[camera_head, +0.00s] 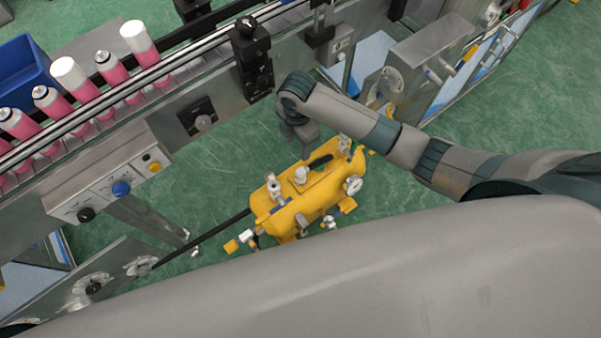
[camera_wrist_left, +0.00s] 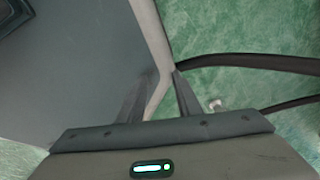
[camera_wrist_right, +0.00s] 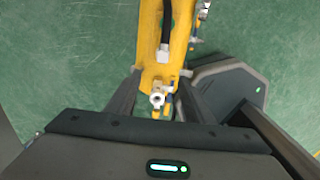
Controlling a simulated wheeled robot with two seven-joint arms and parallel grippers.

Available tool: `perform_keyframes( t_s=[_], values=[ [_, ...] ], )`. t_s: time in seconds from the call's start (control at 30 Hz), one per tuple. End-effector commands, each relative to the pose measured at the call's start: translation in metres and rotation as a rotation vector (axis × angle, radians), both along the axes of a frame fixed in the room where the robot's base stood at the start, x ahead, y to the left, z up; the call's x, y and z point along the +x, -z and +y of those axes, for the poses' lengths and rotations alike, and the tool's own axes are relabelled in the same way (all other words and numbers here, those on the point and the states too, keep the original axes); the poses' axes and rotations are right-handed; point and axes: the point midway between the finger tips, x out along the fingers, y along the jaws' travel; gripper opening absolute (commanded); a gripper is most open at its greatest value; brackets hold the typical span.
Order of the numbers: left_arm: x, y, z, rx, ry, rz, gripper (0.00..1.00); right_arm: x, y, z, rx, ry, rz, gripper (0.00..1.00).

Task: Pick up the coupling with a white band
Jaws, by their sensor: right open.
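A yellow machine body (camera_head: 305,195) sits on the floor and carries several silver and white fittings. One upright fitting (camera_head: 275,190) and a white-topped one (camera_head: 300,175) stand on its top; I cannot tell which coupling has a white band. My right gripper (camera_head: 306,133) points down above the far end of the yellow body. In the right wrist view the gripper (camera_wrist_right: 158,80) is open, and a silver ring-ended fitting (camera_wrist_right: 157,98) shows between its fingers, with no contact visible. My left gripper (camera_wrist_left: 165,75) shows only in its own wrist view, with nothing visible in it.
A steel conveyor line (camera_head: 120,165) with pink cans (camera_head: 110,70) runs along the left and back. A steel machine (camera_head: 430,45) stands at the back right. A black bar (camera_head: 205,237) runs from the yellow body to the lower left.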

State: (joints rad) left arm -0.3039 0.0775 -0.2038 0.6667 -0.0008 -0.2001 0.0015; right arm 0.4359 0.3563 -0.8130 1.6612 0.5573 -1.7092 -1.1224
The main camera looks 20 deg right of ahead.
Motion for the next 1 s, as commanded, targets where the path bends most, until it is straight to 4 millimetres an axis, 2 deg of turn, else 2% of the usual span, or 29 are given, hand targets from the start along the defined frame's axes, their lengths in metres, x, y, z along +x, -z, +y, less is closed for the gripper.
perform_keyframes(
  t_s=[0.27, 0.8, 1.0],
  values=[
    [-0.004, -0.001, 0.001, 0.002, 0.000, 0.009, 0.31, -0.001, 0.011, 0.000, 0.000, 0.002, 0.002, 0.48],
    [-0.028, -0.003, 0.008, 0.016, -0.003, 0.066, 0.31, -0.002, 0.099, 0.000, -0.001, 0.002, 0.002, 0.48],
    [-0.028, -0.004, 0.009, 0.017, -0.004, 0.065, 0.31, -0.001, 0.119, 0.000, 0.001, 0.002, 0.000, 0.48]
  ],
)
